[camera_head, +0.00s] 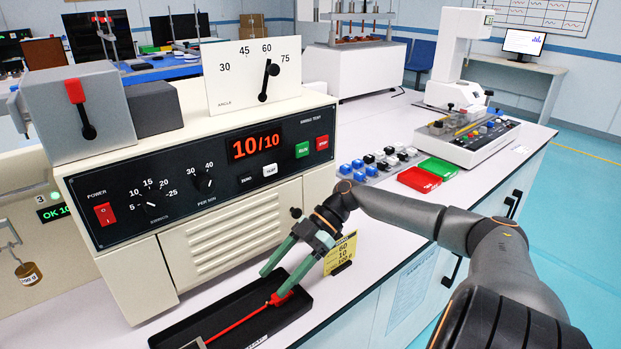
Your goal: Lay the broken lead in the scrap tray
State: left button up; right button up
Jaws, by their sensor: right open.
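The broken lead (240,325) is a thin red cable with a red plug at its far end and a pale end piece at the lower left. It lies lengthwise in the black scrap tray (165,338), at the front of the bench. My right gripper (273,285) has green fingers, spread apart and pointing down at the tray's far right end. One fingertip overlaps the red plug in the picture; I cannot tell whether they touch. Nothing shows held between the fingers. The tray's near part is cut off by the picture's lower edge. My left gripper is out of view.
The cream tester (220,200) stands right behind the tray. A yellow card (341,256) stands just right of my right gripper. A red tray (419,179), a green tray (437,168) and several small blue, black and white blocks (372,168) sit farther back. The bench between is clear.

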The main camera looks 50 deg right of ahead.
jog(key=v, duration=1.1)
jog(key=shift+d+r, duration=0.2)
jog(key=shift+d, duration=0.1)
